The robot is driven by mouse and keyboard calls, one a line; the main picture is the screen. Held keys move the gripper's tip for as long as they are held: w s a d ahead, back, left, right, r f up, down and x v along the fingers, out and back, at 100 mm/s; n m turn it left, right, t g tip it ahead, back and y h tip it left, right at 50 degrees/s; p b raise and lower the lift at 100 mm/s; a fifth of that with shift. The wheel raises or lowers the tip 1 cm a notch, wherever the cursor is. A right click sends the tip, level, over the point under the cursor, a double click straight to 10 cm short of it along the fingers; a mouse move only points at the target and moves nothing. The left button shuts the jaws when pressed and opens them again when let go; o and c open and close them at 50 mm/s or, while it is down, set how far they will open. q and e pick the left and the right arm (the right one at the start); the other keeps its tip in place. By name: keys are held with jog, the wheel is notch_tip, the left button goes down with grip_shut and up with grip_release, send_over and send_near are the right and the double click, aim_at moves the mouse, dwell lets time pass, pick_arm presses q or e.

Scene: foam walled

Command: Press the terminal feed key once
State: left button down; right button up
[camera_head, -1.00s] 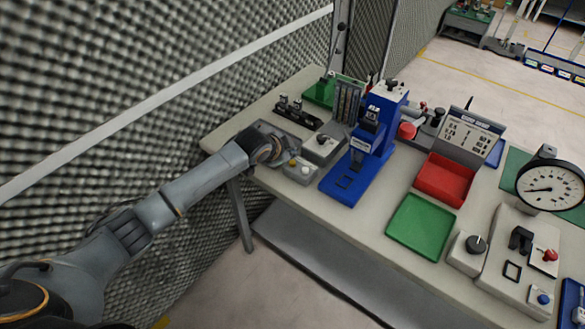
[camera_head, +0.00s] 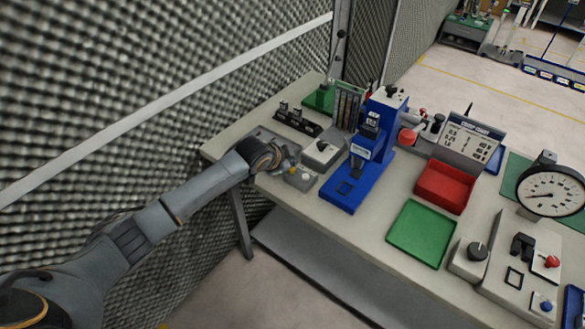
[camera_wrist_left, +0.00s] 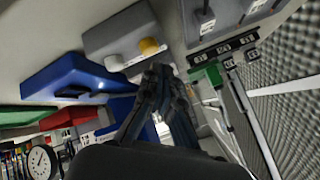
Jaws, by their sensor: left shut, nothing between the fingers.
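A small grey box (camera_head: 300,177) sits at the table's near left edge and carries a yellow button (camera_head: 293,170) and a pale button (camera_head: 307,176). In the left wrist view the box (camera_wrist_left: 118,35) shows the yellow button (camera_wrist_left: 149,46) and a white button (camera_wrist_left: 114,63). I cannot read which one is the feed key. My left gripper (camera_head: 287,162) is shut and empty, right beside the box; its fingertips (camera_wrist_left: 160,70) appear just below the yellow button in the wrist view, contact unclear. A blue press (camera_head: 367,150) stands to the right. My right gripper is not in view.
A grey box with a black knob (camera_head: 322,148) stands just behind. Red (camera_head: 445,187) and green (camera_head: 420,232) trays, a chart stand (camera_head: 470,138) and a round dial gauge (camera_head: 551,190) lie farther right. The foam wall (camera_head: 150,80) is on the left.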

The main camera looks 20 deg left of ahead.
pick_arm(q)
jog(key=shift+f, duration=0.15)
dwell(0.4)
jog(key=shift+f, duration=0.25)
jog(key=shift+f+b, duration=0.3)
jog(key=shift+f, duration=0.3)
dwell(0.7)
jog(key=shift+r, duration=0.1)
jog(key=shift+r+p, duration=0.9)
jog(key=shift+p, duration=0.15)
notch_tip(320, 180, up, 5)
jog(key=p, duration=0.5)
jog(key=shift+r, duration=0.1)
